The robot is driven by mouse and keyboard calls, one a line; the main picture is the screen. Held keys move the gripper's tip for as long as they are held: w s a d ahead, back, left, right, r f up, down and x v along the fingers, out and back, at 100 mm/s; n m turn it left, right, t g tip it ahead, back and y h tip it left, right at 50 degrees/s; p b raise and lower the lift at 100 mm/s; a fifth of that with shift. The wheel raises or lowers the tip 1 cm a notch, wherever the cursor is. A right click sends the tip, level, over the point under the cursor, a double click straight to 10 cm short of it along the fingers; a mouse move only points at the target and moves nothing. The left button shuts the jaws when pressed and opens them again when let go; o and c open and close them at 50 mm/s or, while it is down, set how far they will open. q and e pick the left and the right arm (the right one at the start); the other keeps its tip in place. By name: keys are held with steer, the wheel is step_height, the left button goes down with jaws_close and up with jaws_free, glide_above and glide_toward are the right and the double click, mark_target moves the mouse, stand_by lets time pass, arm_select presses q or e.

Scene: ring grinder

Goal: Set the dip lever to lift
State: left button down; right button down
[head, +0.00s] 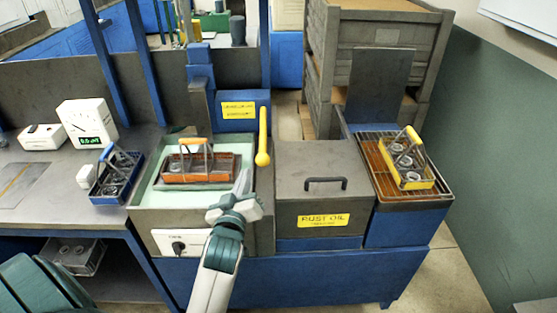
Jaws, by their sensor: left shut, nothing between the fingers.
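The dip lever (262,136) is a yellow rod with a round knob at its lower end. It stands at the back right of the left tank, with the knob at the bottom in the picture. My left gripper (243,181) is shut and empty over the tank's right side. Its fingertips show just below and left of the knob, seemingly apart from it; the depth between them is hard to tell. My right gripper is not in view.
A closed grey lid (322,165) marked RUST OIL stands right of the tank. A yellow basket (408,171) with rings sits on a rack at the far right. A blue basket (117,178) and a gauge with a display (87,123) stand on the left bench.

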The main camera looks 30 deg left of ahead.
arm_select(q)
steer(key=shift+a+r+y, duration=0.3)
steer(key=shift+a+r, duration=0.1)
steer(key=shift+r, duration=0.3)
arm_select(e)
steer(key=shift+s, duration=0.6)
arm_select(q)
steer(key=shift+w, duration=0.15)
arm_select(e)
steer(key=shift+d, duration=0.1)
